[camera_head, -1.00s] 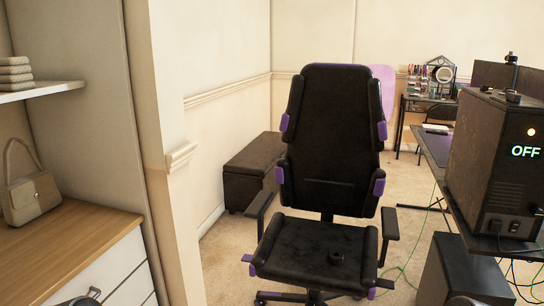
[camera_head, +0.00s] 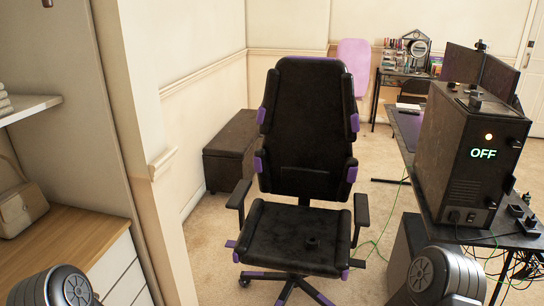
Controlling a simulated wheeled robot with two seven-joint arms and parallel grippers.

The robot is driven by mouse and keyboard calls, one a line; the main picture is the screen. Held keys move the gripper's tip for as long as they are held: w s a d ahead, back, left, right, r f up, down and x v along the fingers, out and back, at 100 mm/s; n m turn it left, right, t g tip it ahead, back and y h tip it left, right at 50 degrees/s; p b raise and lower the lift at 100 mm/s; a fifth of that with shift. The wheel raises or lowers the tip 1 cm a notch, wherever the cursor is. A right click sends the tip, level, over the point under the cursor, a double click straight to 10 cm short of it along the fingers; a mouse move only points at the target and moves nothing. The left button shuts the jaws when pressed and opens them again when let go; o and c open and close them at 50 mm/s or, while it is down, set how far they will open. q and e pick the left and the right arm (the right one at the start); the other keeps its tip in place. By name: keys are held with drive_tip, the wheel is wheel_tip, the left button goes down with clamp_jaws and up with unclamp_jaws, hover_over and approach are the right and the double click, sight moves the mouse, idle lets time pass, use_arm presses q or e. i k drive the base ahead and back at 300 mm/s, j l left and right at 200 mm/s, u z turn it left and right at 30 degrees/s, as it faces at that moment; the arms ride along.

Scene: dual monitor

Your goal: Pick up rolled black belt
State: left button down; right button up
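The rolled black belt (camera_head: 312,242) is a small dark coil on the seat of the black and purple office chair (camera_head: 290,235). It lies right of the seat's middle and is hard to tell from the black seat. Parts of my two arms show at the bottom left and bottom right edges of the head view. Neither gripper is in view.
A desk (camera_head: 432,205) at right bears a dark computer case (camera_head: 455,150) marked OFF, with cables hanging below. A wooden dresser (camera_head: 60,245) and wall edge stand at left. A dark chest (camera_head: 230,150) sits behind the chair. Carpet shows around the chair.

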sight(312, 243)
drive_tip(key=z, duration=0.25)
drive_tip(key=i+l+z, duration=0.3)
drive_tip(key=z, duration=0.15)
drive_tip(key=i+l+z, duration=0.1)
drive_tip(key=i+z, duration=0.35)
drive_tip(key=i+l, duration=0.1)
drive_tip(key=i, duration=0.85)
drive_tip(key=i+j, duration=0.1)
drive_tip(key=j, duration=0.2)
drive_tip(key=i+j, duration=0.1)
drive_tip(key=j, duration=0.2)
drive_tip(key=i+z, duration=0.05)
